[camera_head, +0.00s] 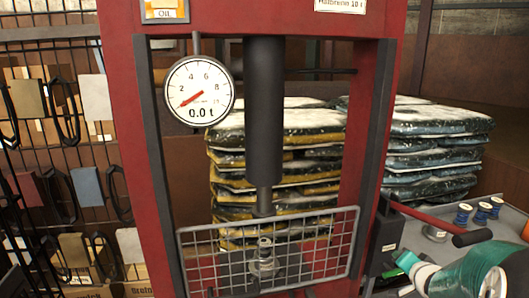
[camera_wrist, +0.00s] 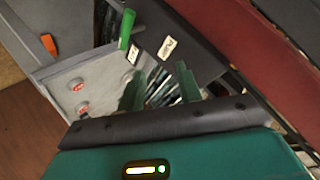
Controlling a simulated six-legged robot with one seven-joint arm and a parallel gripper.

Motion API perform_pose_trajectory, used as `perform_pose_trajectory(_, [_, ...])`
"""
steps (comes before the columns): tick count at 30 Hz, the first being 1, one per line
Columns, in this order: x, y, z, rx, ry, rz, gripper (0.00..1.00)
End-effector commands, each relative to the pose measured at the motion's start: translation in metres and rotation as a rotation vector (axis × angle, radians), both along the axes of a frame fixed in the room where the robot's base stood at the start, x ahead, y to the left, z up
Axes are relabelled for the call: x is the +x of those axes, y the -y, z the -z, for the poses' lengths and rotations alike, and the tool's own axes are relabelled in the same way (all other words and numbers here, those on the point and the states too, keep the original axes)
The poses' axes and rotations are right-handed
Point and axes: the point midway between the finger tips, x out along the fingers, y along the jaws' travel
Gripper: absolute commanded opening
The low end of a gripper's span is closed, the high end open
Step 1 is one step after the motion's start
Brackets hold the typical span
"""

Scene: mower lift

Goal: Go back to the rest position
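My gripper (camera_wrist: 160,82) shows in the wrist view with its two green fingers apart. Nothing is visibly held between them. Behind the fingers is a grey panel (camera_wrist: 72,82) with red round parts, a green handle (camera_wrist: 126,29) and an orange handle (camera_wrist: 48,44). In the head view, my green arm is at the bottom right corner, over the grey bench top (camera_head: 425,250). The gripper fingers cannot be made out clearly there. The red press frame (camera_head: 118,110) stands in the middle, left of my arm. No marker of the rest position is visible.
The press has a gauge (camera_head: 199,90) reading 0.0 t, a black ram (camera_head: 264,110) and a wire guard (camera_head: 190,265). A red bar with a black grip (camera_head: 472,238) and blue spools (camera_head: 463,213) are close to my arm. Stacked bags (camera_head: 430,150) stand behind.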

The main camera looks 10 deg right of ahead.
Motion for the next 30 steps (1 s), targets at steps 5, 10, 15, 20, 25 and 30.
perform_pose_trajectory(5, [-0.002, -0.060, -0.047, -0.226, -0.162, -0.027, 0.35])
perform_pose_trajectory(10, [-0.027, -0.125, -0.076, -0.353, -0.321, -0.097, 0.35])
perform_pose_trajectory(15, [-0.069, -0.197, -0.090, -0.408, -0.469, -0.252, 0.35])
perform_pose_trajectory(20, [-0.122, -0.268, -0.093, -0.421, -0.577, -0.493, 0.35])
perform_pose_trajectory(25, [-0.170, -0.319, -0.090, -0.420, -0.635, -0.738, 0.35])
perform_pose_trajectory(30, [-0.186, -0.334, -0.088, -0.419, -0.653, -0.826, 0.35])
